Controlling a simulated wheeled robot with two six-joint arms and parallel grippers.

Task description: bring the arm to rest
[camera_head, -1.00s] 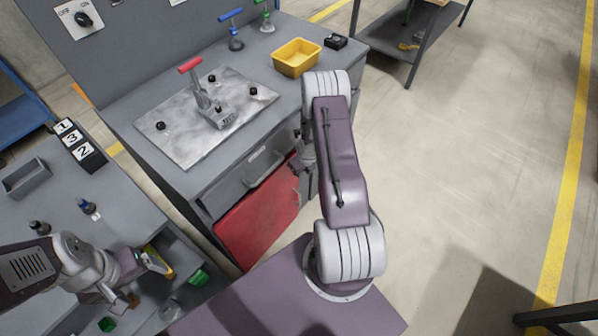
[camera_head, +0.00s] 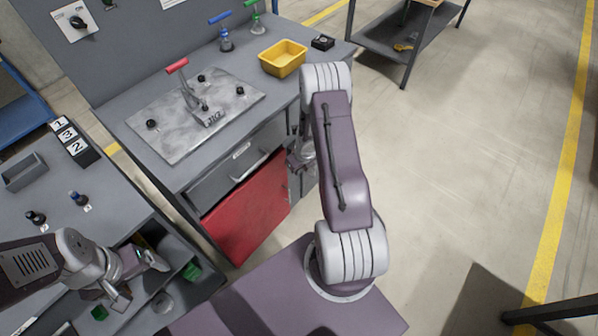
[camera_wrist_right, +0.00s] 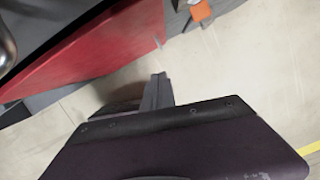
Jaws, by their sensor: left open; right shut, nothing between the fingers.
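My left gripper (camera_head: 138,280) is at the lower left of the head view, over an open compartment in the grey bench. Its fingers are apart and I see nothing held between them. My right arm rises from my base and bends toward the workbench. Its gripper (camera_head: 299,158) hangs beside the bench front near the red door (camera_head: 248,212), partly hidden by the arm. In the right wrist view the right fingers (camera_wrist_right: 158,90) are together and empty, above pale floor, with the red door to the left.
The workbench carries a metal plate (camera_head: 170,133) with a red-handled clamp (camera_head: 187,88), a yellow bin (camera_head: 283,58) and a small black box (camera_head: 322,42). Floor on the right is clear up to a dark-legged table.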

